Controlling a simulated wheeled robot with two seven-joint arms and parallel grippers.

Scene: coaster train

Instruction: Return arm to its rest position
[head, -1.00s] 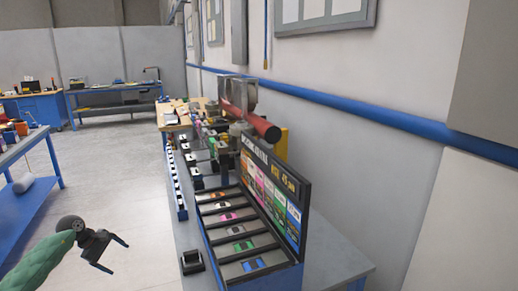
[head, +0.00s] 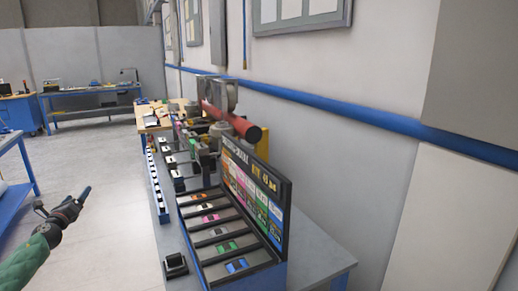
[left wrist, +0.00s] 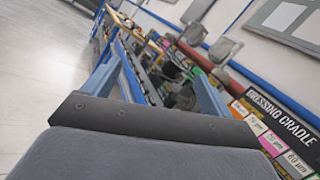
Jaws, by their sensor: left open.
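My left gripper (head: 78,202) is at the left of the head view, over the open floor and well apart from the bench. In the left wrist view its two fingers (left wrist: 155,68) are spread, with nothing held between them. My green left arm (head: 25,262) comes in from the lower left corner. My right gripper is in neither view.
A red cylinder (head: 232,120) lies farther back. The floor (head: 105,240) between is clear.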

